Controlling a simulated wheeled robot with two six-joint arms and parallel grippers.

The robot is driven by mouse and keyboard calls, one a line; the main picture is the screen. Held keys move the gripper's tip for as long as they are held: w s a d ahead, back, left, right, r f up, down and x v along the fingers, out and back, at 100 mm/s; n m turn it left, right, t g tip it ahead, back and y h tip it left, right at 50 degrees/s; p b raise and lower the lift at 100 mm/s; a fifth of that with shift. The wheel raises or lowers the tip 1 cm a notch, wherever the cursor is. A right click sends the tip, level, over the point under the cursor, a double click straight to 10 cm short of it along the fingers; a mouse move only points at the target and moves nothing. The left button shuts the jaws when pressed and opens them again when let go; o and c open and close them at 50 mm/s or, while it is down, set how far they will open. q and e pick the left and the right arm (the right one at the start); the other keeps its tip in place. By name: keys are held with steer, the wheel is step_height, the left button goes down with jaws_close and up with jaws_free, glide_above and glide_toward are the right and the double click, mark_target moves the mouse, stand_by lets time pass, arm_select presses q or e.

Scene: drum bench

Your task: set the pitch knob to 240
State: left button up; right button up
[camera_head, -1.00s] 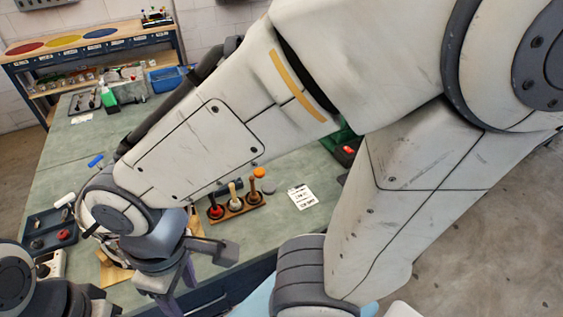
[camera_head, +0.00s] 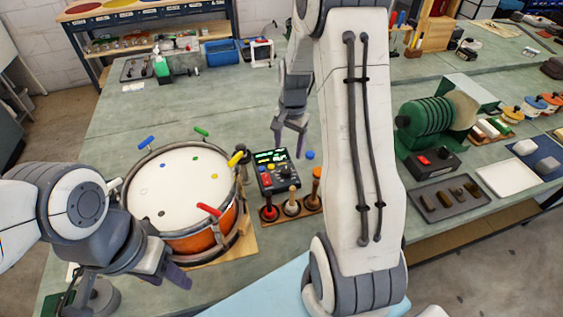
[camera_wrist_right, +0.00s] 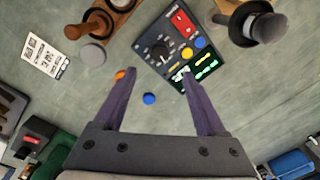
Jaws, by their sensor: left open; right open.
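A small black control box (camera_head: 277,172) stands on the bench to the right of the drum in the head view. In the right wrist view the box (camera_wrist_right: 165,33) shows a round black knob (camera_wrist_right: 160,49) with a pale pointer line, a red block, coloured buttons and lit green readouts. The knob's labels and readout figures are too small to read. My right gripper (camera_head: 288,150) is open and empty, pointing down by the far side of the box. In its wrist view the fingertips (camera_wrist_right: 157,76) lie apart, short of the knob.
The orange drum (camera_head: 180,190) with coloured tuning keys fills the bench left of the box. A wooden rack of handled tools (camera_head: 292,208) stands just in front of the box. A blue disc (camera_head: 310,155) lies right of it. A green ribbed machine (camera_head: 428,118) stands further right.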

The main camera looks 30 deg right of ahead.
mark_target(286, 170)
steer(key=f, duration=0.5)
steer(key=f+p, duration=0.1)
steer(key=f, duration=0.4)
steer(key=shift+w+a, duration=0.1)
steer(key=shift+w, duration=0.1)
jaws_close()
